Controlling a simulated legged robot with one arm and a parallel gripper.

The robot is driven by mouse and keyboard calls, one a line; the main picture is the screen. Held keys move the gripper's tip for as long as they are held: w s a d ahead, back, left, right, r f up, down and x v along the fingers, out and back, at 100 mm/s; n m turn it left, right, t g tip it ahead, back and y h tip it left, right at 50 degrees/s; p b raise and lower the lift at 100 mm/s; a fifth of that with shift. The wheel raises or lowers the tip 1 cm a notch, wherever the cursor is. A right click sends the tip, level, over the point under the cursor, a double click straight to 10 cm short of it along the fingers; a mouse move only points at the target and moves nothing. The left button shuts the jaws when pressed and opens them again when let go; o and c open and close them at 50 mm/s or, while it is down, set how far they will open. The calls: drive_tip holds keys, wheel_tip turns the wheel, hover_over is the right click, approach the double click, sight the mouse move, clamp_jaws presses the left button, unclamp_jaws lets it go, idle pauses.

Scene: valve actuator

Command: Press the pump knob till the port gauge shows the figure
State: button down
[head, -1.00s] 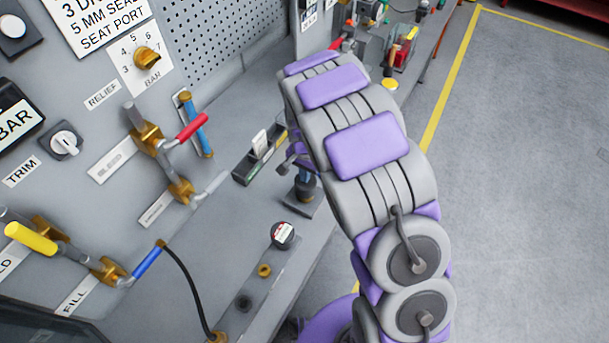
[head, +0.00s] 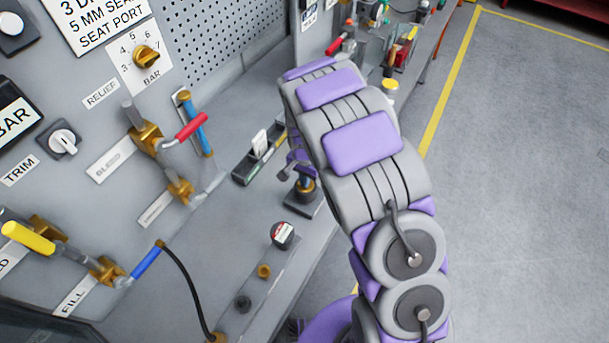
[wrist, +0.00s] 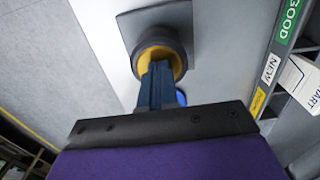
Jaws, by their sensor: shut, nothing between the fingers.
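The pump (head: 304,198) stands on the bench on a square dark base, with a blue stem and a gold collar. My gripper (head: 297,162) is shut, directly over the pump's top, mostly hidden behind my arm. The knob is hidden at the gripper, so I cannot tell whether they touch. A dark-framed display (head: 12,118) reads BAR, its figure cut off at the left edge. A small round dial (head: 283,235) sits on the bench; its reading is too small to tell.
A dark tray (head: 252,166) with cards stands just left of the pump. The floor (head: 520,180) right of my arm is clear.

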drive_tip(key=shift+r+p, duration=0.9)
drive_tip(key=shift+r, duration=2.25)
